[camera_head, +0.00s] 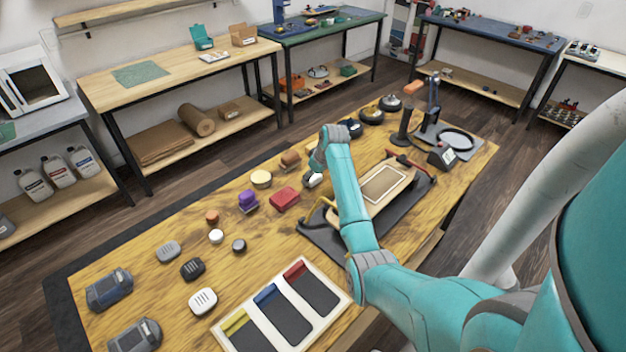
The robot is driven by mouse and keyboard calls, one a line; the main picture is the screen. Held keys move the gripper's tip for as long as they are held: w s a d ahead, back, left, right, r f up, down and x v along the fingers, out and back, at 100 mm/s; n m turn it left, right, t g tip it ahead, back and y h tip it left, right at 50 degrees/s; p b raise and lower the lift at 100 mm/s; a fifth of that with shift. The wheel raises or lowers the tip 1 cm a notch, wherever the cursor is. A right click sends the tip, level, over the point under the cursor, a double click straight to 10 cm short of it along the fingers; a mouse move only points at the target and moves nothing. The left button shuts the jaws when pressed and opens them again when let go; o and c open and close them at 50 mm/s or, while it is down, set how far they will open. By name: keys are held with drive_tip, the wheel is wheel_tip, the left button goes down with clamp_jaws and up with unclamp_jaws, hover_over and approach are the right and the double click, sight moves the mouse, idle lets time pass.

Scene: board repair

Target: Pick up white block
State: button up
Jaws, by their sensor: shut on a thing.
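My teal arm reaches out over the wooden workbench. My gripper (314,172) points down near the bench's middle, partly hidden by its own wrist. It is shut on a small white block (312,181), which shows just below the fingers; whether the block touches the bench I cannot tell. A red block (285,198) lies in front and to the left of it, and a brown block (290,159) lies behind and to the left.
A dark stand with a wooden board (384,186) lies right of my forearm. A purple piece (247,199), a yellow disc (261,179) and a slotted white piece (203,301) lie left. A tray with yellow, blue and red compartments (334,289) sits at the front.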

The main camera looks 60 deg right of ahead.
drive_tip(key=shift+r, duration=0.1)
wheel_tip(320, 180, up, 10)
drive_tip(key=shift+f, duration=0.1)
drive_tip(key=o, duration=0.6)
drive_tip(key=c, duration=0.5)
drive_tip(key=shift+o, duration=0.2)
